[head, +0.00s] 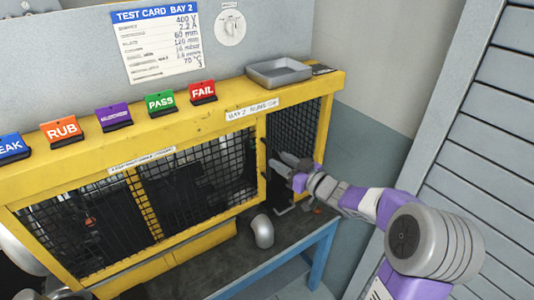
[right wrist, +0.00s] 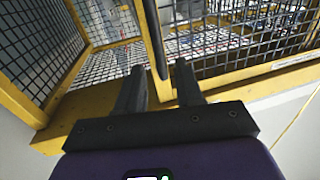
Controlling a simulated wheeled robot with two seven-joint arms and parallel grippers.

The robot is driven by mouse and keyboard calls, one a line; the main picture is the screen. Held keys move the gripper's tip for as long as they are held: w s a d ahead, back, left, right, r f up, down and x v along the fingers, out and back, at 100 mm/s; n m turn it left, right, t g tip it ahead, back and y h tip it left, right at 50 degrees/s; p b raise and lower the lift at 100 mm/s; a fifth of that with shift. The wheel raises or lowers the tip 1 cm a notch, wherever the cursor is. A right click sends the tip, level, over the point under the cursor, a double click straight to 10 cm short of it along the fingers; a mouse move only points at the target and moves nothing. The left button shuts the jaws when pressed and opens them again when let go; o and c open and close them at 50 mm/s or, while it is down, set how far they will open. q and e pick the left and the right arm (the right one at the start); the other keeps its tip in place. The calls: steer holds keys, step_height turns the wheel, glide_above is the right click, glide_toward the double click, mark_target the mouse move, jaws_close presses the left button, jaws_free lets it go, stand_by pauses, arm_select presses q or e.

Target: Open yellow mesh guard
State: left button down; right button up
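The yellow mesh guard (head: 262,165) is a yellow frame with dark wire mesh along the bench. Its front mesh (head: 200,163) spans the left and middle, and a narrower mesh section (head: 305,121) is at the right end. A dark upright handle bar (right wrist: 155,45) runs along a yellow post in the right wrist view. My right gripper (right wrist: 159,70) is open, its two dark fingers apart on either side of the bar's lower end. I cannot tell whether they touch it. In the head view, my right gripper (head: 283,160) is at the guard's right end. My left gripper is not in view.
A grey tray (head: 278,72) sits on the guard's top at the right, with coloured cards such as the red FAIL card (head: 202,92) to its left. A grey rounded metal part (head: 262,231) is at the bench front. A slatted grey panel (head: 480,165) stands at the right.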

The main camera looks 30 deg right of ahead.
steer(key=x, duration=0.5)
steer(key=shift+w+a, duration=0.1)
steer(key=shift+w, duration=0.15)
jaws_close()
